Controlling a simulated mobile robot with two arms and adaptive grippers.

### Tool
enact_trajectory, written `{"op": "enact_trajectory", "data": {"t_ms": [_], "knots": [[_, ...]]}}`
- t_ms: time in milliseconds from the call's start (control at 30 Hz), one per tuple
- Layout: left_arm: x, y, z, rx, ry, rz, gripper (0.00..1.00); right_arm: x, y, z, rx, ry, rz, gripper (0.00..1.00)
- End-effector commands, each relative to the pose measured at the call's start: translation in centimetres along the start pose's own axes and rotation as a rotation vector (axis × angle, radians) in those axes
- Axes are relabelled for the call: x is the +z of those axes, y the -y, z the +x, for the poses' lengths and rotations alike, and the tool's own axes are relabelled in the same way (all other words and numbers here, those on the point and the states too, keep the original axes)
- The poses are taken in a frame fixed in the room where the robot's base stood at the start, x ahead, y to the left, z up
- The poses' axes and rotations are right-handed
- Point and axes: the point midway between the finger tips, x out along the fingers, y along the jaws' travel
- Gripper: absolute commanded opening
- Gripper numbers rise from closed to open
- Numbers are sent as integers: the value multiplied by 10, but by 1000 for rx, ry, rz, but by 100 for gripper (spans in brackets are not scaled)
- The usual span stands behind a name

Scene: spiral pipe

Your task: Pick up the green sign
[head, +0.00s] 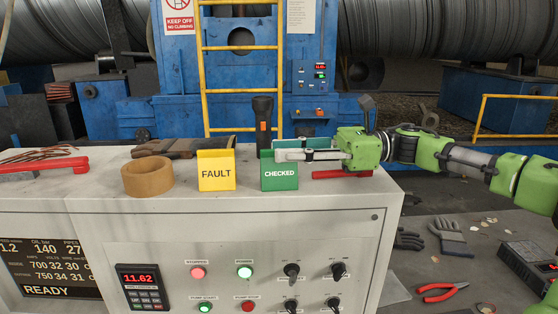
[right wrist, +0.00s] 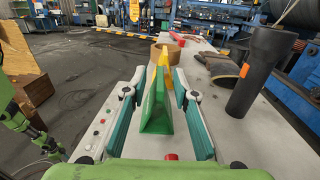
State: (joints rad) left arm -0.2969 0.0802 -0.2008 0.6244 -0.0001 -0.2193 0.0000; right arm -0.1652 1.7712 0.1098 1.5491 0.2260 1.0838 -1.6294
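The green sign (head: 279,175) reads CHECKED and stands upright on the grey console top, close to its front edge. My right gripper (head: 282,151) comes in from the right, with its fingers level with the sign's upper part. In the right wrist view the green sign (right wrist: 157,108) is seen edge-on between the two teal-padded fingers. A gap shows on each side of it, so the gripper is open around the sign and does not grip it. My left gripper is not in view.
A yellow FAULT sign (head: 216,170) stands just left of the green one, with a tan tape roll (head: 147,177) beyond it. A black flashlight (head: 263,122) stands behind. A red object (head: 342,174) lies below my right gripper. Console knobs (head: 291,270) are on the front.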

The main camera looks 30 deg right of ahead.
Motion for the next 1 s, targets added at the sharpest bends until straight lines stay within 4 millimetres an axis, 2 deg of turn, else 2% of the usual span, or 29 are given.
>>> {"op": "enact_trajectory", "data": {"t_ms": [200, 467, 500, 600, 1000], "knots": [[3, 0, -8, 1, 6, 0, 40, 1, 0, 17, 1, 0, 1, 26], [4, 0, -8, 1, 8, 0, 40, 0, 0, 20, 0, 1, -1, 26], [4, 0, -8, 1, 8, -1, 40, 0, 0, 20, 0, 1, -1, 24], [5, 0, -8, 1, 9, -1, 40, 0, 0, 19, 0, 1, -1, 0], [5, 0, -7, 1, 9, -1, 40, 1, 0, 19, 0, 1, -2, 0]]}}
